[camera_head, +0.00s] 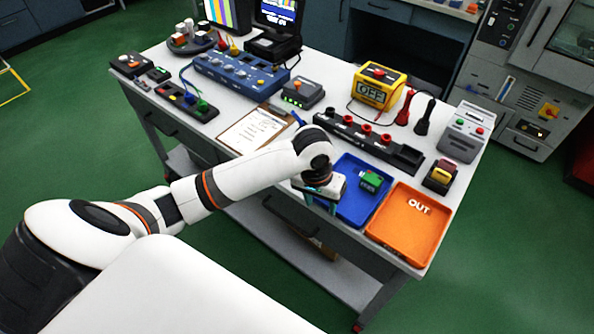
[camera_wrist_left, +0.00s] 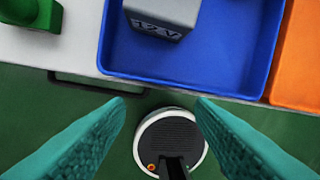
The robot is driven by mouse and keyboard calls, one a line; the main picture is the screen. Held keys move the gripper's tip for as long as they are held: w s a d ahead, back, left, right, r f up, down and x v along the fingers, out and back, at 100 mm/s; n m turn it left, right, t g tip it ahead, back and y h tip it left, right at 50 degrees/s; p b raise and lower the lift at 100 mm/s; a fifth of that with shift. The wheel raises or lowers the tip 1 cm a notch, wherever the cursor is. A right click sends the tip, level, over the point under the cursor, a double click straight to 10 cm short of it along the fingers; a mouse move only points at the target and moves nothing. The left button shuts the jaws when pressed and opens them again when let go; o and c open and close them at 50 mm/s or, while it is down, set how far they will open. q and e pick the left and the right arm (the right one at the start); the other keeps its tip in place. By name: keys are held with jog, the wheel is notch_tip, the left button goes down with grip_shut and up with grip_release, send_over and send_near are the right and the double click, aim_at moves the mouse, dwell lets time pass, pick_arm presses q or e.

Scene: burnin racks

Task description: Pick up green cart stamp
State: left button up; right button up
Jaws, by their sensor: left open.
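A green object (camera_wrist_left: 32,14), likely the green cart stamp, stands on the white table at the upper left of the left wrist view, cut off by the frame. I cannot make it out in the head view, where my left arm covers part of the table. My left gripper (camera_head: 321,203) is at the table's front edge, by the left side of the blue tray (camera_head: 358,214). In the left wrist view its teal fingers (camera_wrist_left: 160,104) are apart with nothing between them. The green object is beyond and left of them, not touching. My right gripper is not in view.
The blue tray holds a green-and-grey block (camera_head: 370,180) in the head view; the wrist view shows a grey "12V" block (camera_wrist_left: 162,14) there. An orange OUT tray (camera_head: 405,236) is to the right. A black rack (camera_head: 372,146) and a clipboard (camera_head: 252,130) lie behind.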

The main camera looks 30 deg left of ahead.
pick_arm(q)
jog(key=w+a+r+n+g+y, duration=0.1)
jog(key=w+a+r+n, duration=0.65)
jog(key=a+r, duration=0.4)
jog(key=shift+m, duration=0.35)
jog(key=f, duration=0.5)
jog(key=a+f+p, duration=0.1)
jog(key=f, duration=0.1)
jog(key=shift+a+f, duration=0.1)
jog(key=shift+f, duration=0.3)
jog(key=shift+s+d+f+p, duration=0.1)
jog(key=shift+d+f+p, duration=0.15)
jog(key=shift+f, duration=1.1)
jog(key=shift+s+d+f+p, duration=0.1)
jog(key=shift+d+f+p, duration=0.1)
jog(key=shift+f, duration=1.1)
grip_shut()
